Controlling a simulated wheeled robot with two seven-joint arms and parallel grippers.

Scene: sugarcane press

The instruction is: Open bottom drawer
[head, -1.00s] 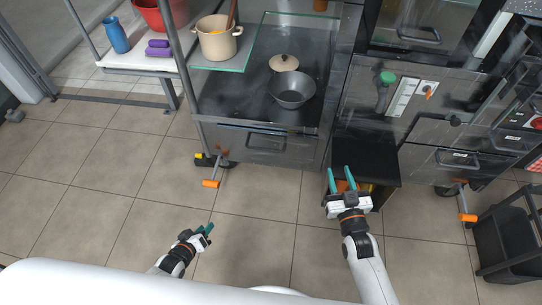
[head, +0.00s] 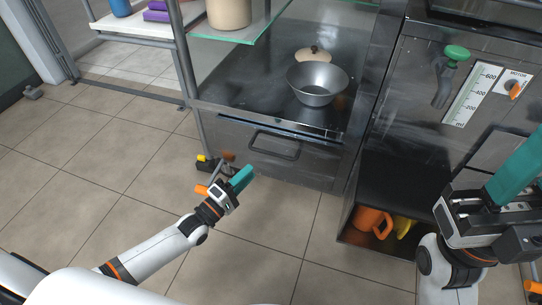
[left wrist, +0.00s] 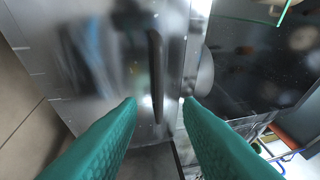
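A metal drawer front (head: 226,139) with a dark bar handle (head: 274,145) sits under the steel counter. It looks closed. My left gripper (head: 246,173) is in front of and below the handle, apart from it. In the left wrist view the drawer front (left wrist: 90,60) fills the left half, and its handle (left wrist: 155,75) stands upright in the picture, ahead of the gap between my open teal fingers (left wrist: 158,100). Nothing is between them. My right gripper (head: 518,165) is large at the right edge; its fingers overlap and its opening is unclear.
A metal bowl (head: 317,84) and a beige lid (head: 314,54) rest on the counter. A dark open box (head: 408,180) with an orange mug (head: 371,222) stands right of the drawer. A green-handled tap (head: 456,53) is above it. Tiled floor (head: 95,175) is free at left.

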